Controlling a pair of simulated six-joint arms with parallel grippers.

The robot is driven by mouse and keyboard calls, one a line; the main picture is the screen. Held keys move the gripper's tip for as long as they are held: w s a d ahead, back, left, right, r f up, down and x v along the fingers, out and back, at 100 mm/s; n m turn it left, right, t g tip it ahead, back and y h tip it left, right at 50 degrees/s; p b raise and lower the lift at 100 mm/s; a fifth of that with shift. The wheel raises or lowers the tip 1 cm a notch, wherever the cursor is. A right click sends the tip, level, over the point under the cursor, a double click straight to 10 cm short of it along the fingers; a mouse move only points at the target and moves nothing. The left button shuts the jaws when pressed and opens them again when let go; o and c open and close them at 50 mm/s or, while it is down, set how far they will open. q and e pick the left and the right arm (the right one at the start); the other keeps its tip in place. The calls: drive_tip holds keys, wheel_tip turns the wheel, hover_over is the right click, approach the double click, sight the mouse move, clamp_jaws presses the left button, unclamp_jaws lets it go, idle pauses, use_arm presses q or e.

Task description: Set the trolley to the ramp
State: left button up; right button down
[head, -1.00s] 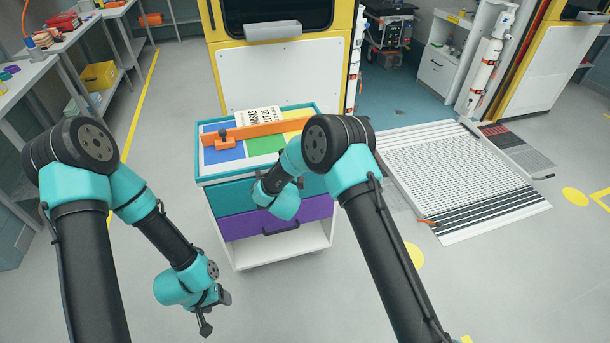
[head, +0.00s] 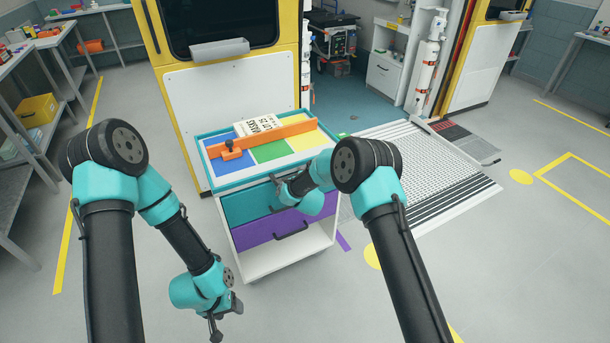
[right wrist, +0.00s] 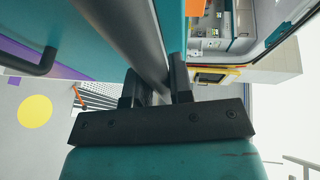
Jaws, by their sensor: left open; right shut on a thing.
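The trolley (head: 244,227) stands left of the ramp (head: 450,165), turned a little, with teal and purple drawers and an open white lower shelf. Its top bears coloured squares, an orange bar (head: 270,132) and a white box marked MASKS (head: 259,124). My right gripper (head: 281,190) is at the trolley's upper front edge. In the right wrist view its fingers (right wrist: 157,84) are shut on a grey handle bar (right wrist: 125,33). The ramp slopes from the vehicle's doorway to the floor; my right arm and the trolley hide part of it. My left gripper (head: 228,325) is open, empty and low before the trolley.
The vehicle's white and yellow rear panel (head: 225,100) is close behind the trolley. Workbenches (head: 30,75) line the left. Floor at right is clear.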

drive_tip(key=shift+w+d, duration=0.1)
drive_tip(key=shift+d, duration=0.1)
drive_tip(key=c, duration=1.3)
unclamp_jaws()
drive_tip(key=shift+w, duration=0.1)
drive_tip(key=shift+c, duration=0.2)
drive_tip(key=o, duration=0.3)
drive_tip(key=s+r, duration=0.1)
drive_tip(key=s, duration=0.4)
drive_tip(key=s+r, duration=0.1)
drive_tip(key=s, duration=0.5)
drive_tip(key=s+d+r, duration=0.1)
drive_tip(key=s, duration=0.5)
drive_tip(key=shift+s+r, duration=0.1)
drive_tip(key=shift+s, duration=0.05)
